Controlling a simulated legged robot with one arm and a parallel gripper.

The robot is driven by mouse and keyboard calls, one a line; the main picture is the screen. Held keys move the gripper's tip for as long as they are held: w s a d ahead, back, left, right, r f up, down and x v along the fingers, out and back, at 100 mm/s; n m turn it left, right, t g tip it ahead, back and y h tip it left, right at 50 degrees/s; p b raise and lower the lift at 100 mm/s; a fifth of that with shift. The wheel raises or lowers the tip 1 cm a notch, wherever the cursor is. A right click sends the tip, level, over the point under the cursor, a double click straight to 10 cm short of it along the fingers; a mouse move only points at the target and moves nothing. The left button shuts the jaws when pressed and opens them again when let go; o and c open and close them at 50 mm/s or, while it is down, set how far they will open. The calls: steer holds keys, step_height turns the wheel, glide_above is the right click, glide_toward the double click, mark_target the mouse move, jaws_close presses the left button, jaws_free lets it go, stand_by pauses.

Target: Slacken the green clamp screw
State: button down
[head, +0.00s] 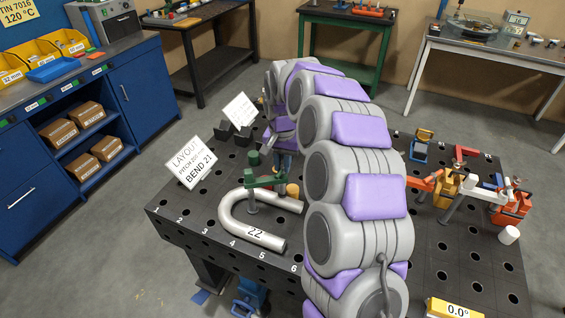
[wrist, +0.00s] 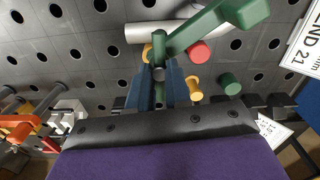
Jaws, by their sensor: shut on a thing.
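The green clamp (head: 264,182) stands on the dark perforated table, its arm reaching over a bent silver tube (head: 232,222) marked 22. In the wrist view the green clamp arm (wrist: 205,30) comes in from the top right. The green clamp screw (wrist: 159,91) shows below its end, between my blue fingers. My gripper (wrist: 161,80) is shut on the screw. In the head view my gripper (head: 284,160) is partly hidden behind my grey and purple arm, and the grip on the screw is not visible there.
A gold cylinder (wrist: 195,88), a green cylinder (wrist: 230,84) and a red round piece (wrist: 199,52) stand close to my fingers. A sign reading BEND 21 (head: 191,164) stands at the left. Orange and red clamps (head: 455,190) stand at the right.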

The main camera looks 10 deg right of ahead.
mark_target(282, 166)
stand_by(0.4)
steer(key=c, duration=1)
jaws_free()
steer(key=shift+a, duration=0.1)
step_height(282, 166, up, 17)
steer(key=p, duration=0.4)
steer(key=shift+r, duration=0.15)
